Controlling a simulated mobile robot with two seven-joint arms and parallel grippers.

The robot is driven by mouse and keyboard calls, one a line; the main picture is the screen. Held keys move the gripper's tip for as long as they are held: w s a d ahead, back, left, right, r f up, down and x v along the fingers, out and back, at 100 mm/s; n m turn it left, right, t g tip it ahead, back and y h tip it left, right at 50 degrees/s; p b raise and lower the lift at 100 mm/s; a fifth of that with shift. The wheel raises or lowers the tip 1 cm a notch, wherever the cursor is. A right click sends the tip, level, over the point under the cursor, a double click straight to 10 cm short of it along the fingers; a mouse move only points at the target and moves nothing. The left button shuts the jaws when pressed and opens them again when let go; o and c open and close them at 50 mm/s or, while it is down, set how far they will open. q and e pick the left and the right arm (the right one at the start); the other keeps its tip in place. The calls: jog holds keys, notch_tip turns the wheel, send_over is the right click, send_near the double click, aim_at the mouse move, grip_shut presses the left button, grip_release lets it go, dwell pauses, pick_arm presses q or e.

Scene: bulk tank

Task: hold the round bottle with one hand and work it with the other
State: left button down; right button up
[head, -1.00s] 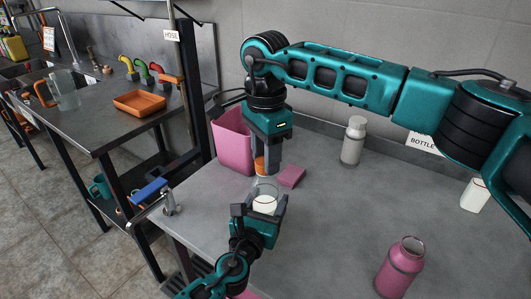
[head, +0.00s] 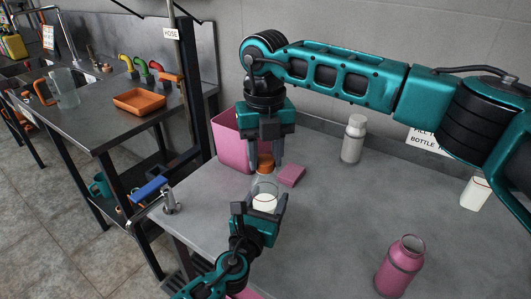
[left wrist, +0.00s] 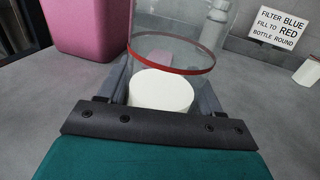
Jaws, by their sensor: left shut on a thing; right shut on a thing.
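The round bottle (head: 264,188) is clear, with white contents in its lower part, and stands upright above the grey table. In the left wrist view the bottle (left wrist: 172,52) shows a red ring above the white contents. My left gripper (head: 264,207) is shut on the bottle's body from the near side. The orange cap (head: 265,161) is at the top of the bottle. My right gripper (head: 265,156) points down from above and is shut on the cap, one finger on each side. Whether the cap still sits on the bottle's neck is hard to tell.
A pink bin (head: 229,140) and a pink block (head: 291,176) are close by. A grey-white bottle (head: 353,140), an open pink bottle (head: 400,266) and a white cup (head: 475,194) stand farther right. A sign (left wrist: 281,27) reads "filter blue, fill to red, bottle round". The table's middle is clear.

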jog(key=m, duration=0.5)
jog(key=shift+a+m, duration=0.1)
jog(key=shift+m, duration=0.3)
jog(key=m, duration=0.4)
jog(key=o, duration=1.1)
notch_tip(320, 180, up, 12)
jog(key=shift+r, duration=0.1)
pick_arm(q)
jog(key=shift+c, duration=0.6)
grip_release()
jog(key=shift+s+a, duration=0.1)
jog(key=shift+s, duration=0.05)
jog(key=v, duration=1.2)
jog(key=shift+s+a, duration=0.1)
jog(key=shift+s, duration=0.2)
pick_arm(e)
jog(key=shift+r, duration=0.15)
